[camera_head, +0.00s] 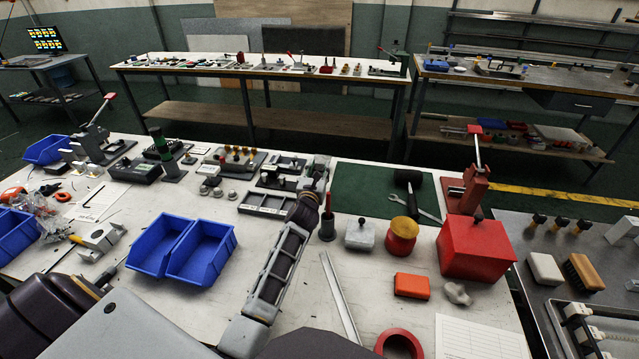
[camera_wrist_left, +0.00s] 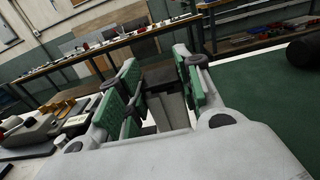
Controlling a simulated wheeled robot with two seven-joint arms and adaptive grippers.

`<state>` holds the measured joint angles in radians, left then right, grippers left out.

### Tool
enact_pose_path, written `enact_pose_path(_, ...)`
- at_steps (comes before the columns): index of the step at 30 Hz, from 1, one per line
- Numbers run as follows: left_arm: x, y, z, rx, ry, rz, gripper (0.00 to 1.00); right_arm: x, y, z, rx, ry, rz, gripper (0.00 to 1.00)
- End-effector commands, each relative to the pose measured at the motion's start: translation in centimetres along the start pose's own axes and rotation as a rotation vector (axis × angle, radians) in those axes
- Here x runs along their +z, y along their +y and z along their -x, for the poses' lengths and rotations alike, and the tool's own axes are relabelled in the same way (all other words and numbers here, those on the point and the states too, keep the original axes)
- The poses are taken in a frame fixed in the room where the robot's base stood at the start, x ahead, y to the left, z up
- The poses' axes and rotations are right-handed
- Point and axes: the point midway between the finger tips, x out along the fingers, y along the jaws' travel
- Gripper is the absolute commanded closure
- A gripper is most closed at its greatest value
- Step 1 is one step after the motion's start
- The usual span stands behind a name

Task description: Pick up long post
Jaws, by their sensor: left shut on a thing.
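My left arm comes in from the lower left and reaches forward over the white worktable. Its left gripper (camera_head: 318,172) is small and partly hidden behind the wrist, at the left edge of the green mat. In the left wrist view, the green-padded fingers of the left gripper (camera_wrist_left: 158,95) are shut on a grey, straight-sided post (camera_wrist_left: 176,110). Only part of the post shows between the fingers; its full length and lower end are hidden. I cannot tell whether it touches the table. My right gripper is not in view.
Blue bins (camera_head: 205,252) stand left of my forearm. A red-handled tool in a dark holder (camera_head: 327,228), a grey block (camera_head: 360,235), a yellow-topped red jar (camera_head: 402,236) and a red box (camera_head: 476,250) stand right. A black hammer head (camera_head: 407,177) lies on the green mat (camera_head: 362,183).

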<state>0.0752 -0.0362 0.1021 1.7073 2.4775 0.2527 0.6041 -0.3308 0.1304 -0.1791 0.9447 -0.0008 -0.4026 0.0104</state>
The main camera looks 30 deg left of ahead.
Motion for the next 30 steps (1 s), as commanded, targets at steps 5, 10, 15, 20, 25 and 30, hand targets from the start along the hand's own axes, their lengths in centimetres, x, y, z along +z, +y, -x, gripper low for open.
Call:
enact_pose_path(5, 0.1, 0.0, 0.0, 0.0, -0.001, 0.0, 1.0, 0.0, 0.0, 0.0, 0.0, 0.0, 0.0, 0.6)
enact_pose_path(10, 0.5, 0.0, 0.0, 0.0, -0.002, -0.001, 1.0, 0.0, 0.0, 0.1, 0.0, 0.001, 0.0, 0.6)
enact_pose_path(15, 1.8, 0.0, 0.0, -0.001, -0.004, -0.002, 1.0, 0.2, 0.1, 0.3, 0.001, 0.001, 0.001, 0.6)
enact_pose_path(20, 3.8, 0.1, 0.0, 0.0, -0.004, -0.002, 1.0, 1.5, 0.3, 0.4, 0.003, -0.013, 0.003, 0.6)
enact_pose_path(25, 6.4, 0.1, -0.1, 0.0, -0.005, -0.001, 1.0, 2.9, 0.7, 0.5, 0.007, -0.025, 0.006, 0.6)
enact_pose_path(30, 8.6, 0.0, -0.1, -0.001, -0.005, 0.0, 1.0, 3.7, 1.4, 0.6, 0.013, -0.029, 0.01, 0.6)
